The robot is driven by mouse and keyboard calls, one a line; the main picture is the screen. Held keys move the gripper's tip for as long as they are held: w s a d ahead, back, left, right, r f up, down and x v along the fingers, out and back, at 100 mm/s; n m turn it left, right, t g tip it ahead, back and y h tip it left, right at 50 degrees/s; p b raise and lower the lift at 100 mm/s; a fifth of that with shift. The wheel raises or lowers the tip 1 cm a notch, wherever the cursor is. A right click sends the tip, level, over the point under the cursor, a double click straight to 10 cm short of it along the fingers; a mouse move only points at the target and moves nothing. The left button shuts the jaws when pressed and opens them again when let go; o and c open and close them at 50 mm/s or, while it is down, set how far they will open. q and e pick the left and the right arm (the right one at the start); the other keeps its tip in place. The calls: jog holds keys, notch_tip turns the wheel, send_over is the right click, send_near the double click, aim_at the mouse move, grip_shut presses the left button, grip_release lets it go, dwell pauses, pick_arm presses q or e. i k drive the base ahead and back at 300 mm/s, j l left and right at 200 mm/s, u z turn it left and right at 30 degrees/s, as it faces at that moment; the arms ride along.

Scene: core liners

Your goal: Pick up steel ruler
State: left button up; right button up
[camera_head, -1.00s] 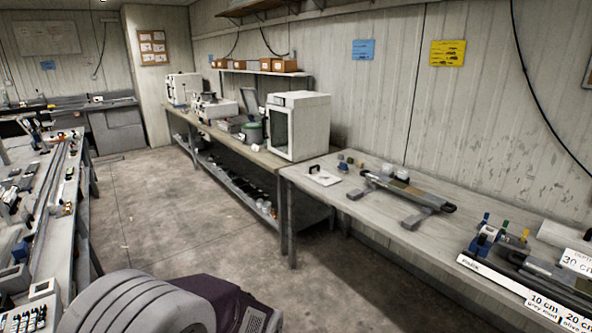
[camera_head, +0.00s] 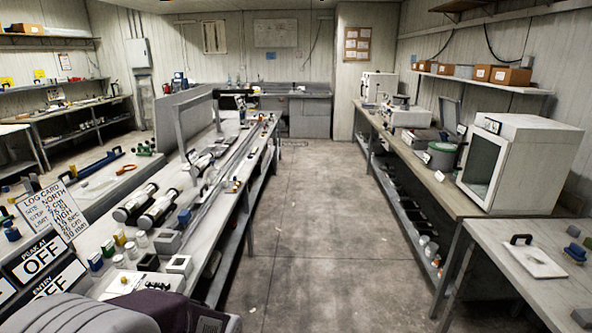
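I cannot make out a steel ruler for certain in the head view. Several small tools and long narrow parts lie on the left bench (camera_head: 112,208), too small to tell apart. Neither of my grippers shows in the head view.
A log card (camera_head: 62,212) and OFF signs (camera_head: 42,262) stand at the near left. Core cylinders (camera_head: 158,210) lie on the left bench. A white cabinet (camera_head: 522,160) stands on the right bench (camera_head: 446,192). The concrete aisle floor (camera_head: 310,240) between the benches is clear.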

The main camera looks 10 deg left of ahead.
aim_at(205, 191)
jog(key=i+u, duration=0.4)
jog(key=i, duration=0.15)
jog(key=i+l+u, duration=0.1)
jog(key=i+u, duration=0.25)
jog(key=i, duration=0.2)
jog(key=i+l+u, duration=0.6)
jog(key=i+u, duration=0.3)
jog(key=i+l+u, duration=0.3)
jog(key=u, duration=0.15)
jog(key=i+l+u, duration=0.6)
jog(key=l+u, duration=0.4)
